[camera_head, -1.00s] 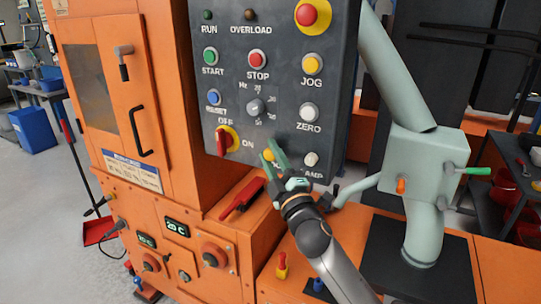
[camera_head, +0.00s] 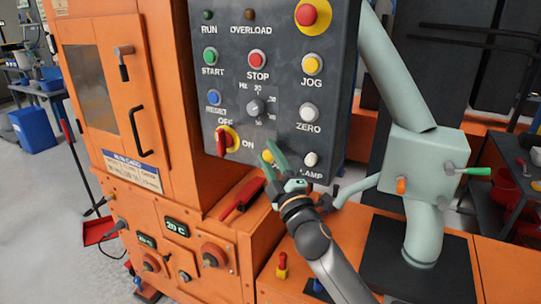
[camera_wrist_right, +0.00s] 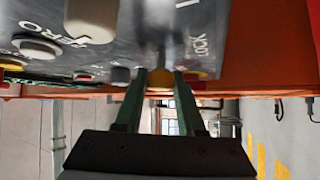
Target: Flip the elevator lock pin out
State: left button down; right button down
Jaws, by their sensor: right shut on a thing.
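The lock pin's yellow knob (camera_head: 267,156) is at the lower part of the dark control panel (camera_head: 280,75), mostly hidden behind my fingers in the head view. In the right wrist view the yellow knob (camera_wrist_right: 160,87) sits between my two green fingertips, beside a printed LOCK label (camera_wrist_right: 201,40). My right gripper (camera_head: 275,156) is shut on this knob; it also shows in the right wrist view (camera_wrist_right: 160,92). A blurred grey strip lies above the knob there. My left gripper is not in view.
A white button (camera_head: 310,159) and the ZERO button (camera_head: 309,113) are right of my fingers. A red switch (camera_head: 225,140) is left of them. A red-handled lever (camera_head: 243,198) lies below the panel. A pale green pipe box (camera_head: 425,160) stands to the right.

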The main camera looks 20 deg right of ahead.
jog(key=shift+s+a+f, duration=0.1)
jog(key=shift+s+a, duration=0.3)
jog(key=shift+a, duration=0.15)
jog(key=shift+s+a+f, duration=0.1)
jog(key=shift+s+a, duration=0.25)
jog(key=shift+a, duration=0.2)
jog(key=c, duration=0.5)
grip_release()
jog(key=shift+r, duration=0.1)
jog(key=b+v, duration=0.1)
jog(key=v, duration=1.1)
jog(key=shift+s+b, duration=0.35)
